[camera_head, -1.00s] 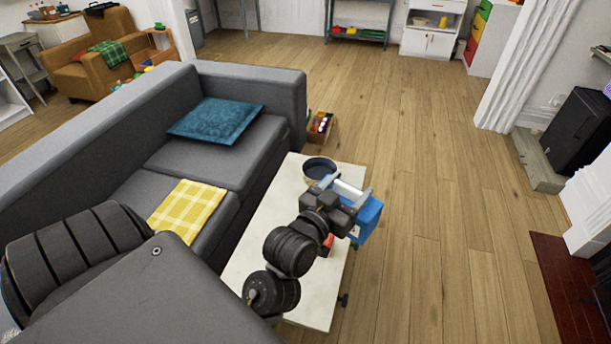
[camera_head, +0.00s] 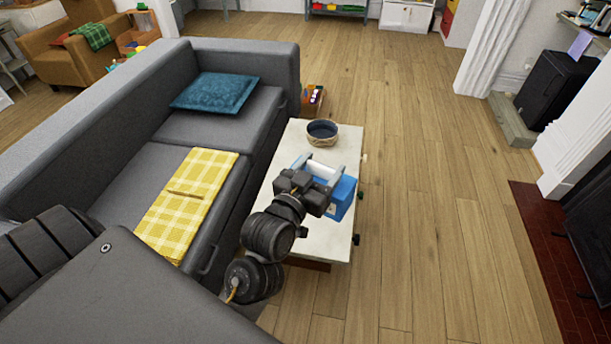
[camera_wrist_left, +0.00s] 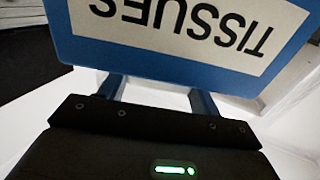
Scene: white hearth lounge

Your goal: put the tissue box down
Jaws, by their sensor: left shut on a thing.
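The blue tissue box (camera_head: 342,197) is in my left gripper (camera_head: 328,180), over the pale coffee table (camera_head: 327,240) in the head view. In the left wrist view the tissue box (camera_wrist_left: 180,30) fills the top, its white label reading "TISSUES" upside down. The gripper's fingers (camera_wrist_left: 155,98) reach up to the box and are shut on it. I cannot tell whether the box's underside touches the table, since the arm and box hide it. My right gripper is not in view.
A dark bowl (camera_head: 322,133) stands at the table's far end, beyond the box. A grey sofa (camera_head: 185,135) with a yellow checked cloth (camera_head: 190,205) and blue cushion (camera_head: 215,93) lines the table's left. Open wooden floor (camera_head: 430,200) lies to the right.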

